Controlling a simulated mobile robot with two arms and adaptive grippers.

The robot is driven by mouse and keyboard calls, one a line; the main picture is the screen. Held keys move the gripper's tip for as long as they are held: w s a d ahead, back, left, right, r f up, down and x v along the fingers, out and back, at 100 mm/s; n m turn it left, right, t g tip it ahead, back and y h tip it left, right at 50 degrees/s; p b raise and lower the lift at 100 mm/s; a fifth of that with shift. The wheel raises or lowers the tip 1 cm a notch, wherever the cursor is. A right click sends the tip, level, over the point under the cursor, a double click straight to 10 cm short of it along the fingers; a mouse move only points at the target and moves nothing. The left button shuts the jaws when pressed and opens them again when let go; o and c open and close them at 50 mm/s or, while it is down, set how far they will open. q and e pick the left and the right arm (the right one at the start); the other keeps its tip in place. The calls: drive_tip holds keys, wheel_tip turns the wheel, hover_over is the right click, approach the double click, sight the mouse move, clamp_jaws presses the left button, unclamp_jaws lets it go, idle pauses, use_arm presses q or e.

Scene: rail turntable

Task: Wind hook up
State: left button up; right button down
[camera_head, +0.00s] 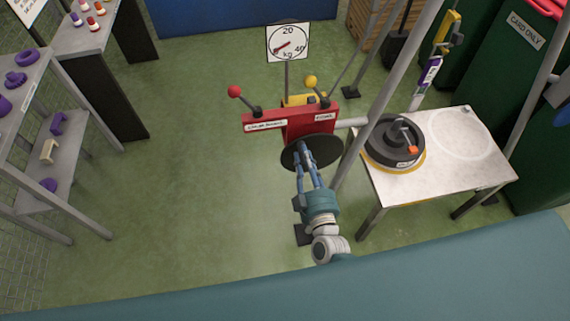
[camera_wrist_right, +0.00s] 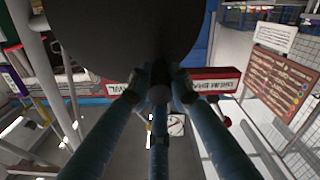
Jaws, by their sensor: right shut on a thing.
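A red winch body (camera_head: 308,122) with white labels stands on a post. It carries a red-knobbed lever (camera_head: 235,91) and a yellow-knobbed lever (camera_head: 311,81). A black disc wheel (camera_head: 328,154) is on its near side; its dark face fills the top of the right wrist view (camera_wrist_right: 125,30). My right gripper (camera_head: 304,150) reaches up to the wheel and is shut on a dark round handle (camera_wrist_right: 159,95) at it. The fingers partly hide the handle. I cannot make out the hook for certain. My left gripper is out of view.
A dial (camera_head: 288,43) marked in kg stands behind the winch. A grey post (camera_head: 385,85) rises just right of it. A white table (camera_head: 455,178) at right holds a round dark weight (camera_head: 393,143). Shelves (camera_head: 60,170) stand at left, with open green floor (camera_head: 195,165) between.

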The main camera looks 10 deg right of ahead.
sight(315, 138)
drive_tip(key=shift+w+d+r+m, duration=0.2)
drive_tip(key=shift+d+r+m, duration=0.1)
drive_tip(key=shift+d+r, duration=0.2)
drive_tip(key=shift+d+r+m, duration=0.15)
drive_tip(key=shift+d+m, duration=0.5)
drive_tip(key=shift+m, duration=0.25)
drive_tip(key=shift+d+r+m, duration=0.15)
drive_tip(key=shift+d+m, duration=0.45)
drive_tip(key=shift+m, duration=0.3)
drive_tip(key=shift+d, duration=0.1)
drive_tip(key=shift+s+d+m, duration=0.1)
drive_tip(key=shift+d+m, duration=0.1)
drive_tip(key=shift+m, duration=0.1)
drive_tip(key=c, duration=1.8)
unclamp_jaws()
drive_tip(key=o, duration=0.4)
drive_tip(key=shift+d+f, duration=0.1)
drive_tip(key=shift+f, duration=0.05)
drive_tip(key=shift+o, duration=0.2)
drive_tip(key=shift+s, duration=0.1)
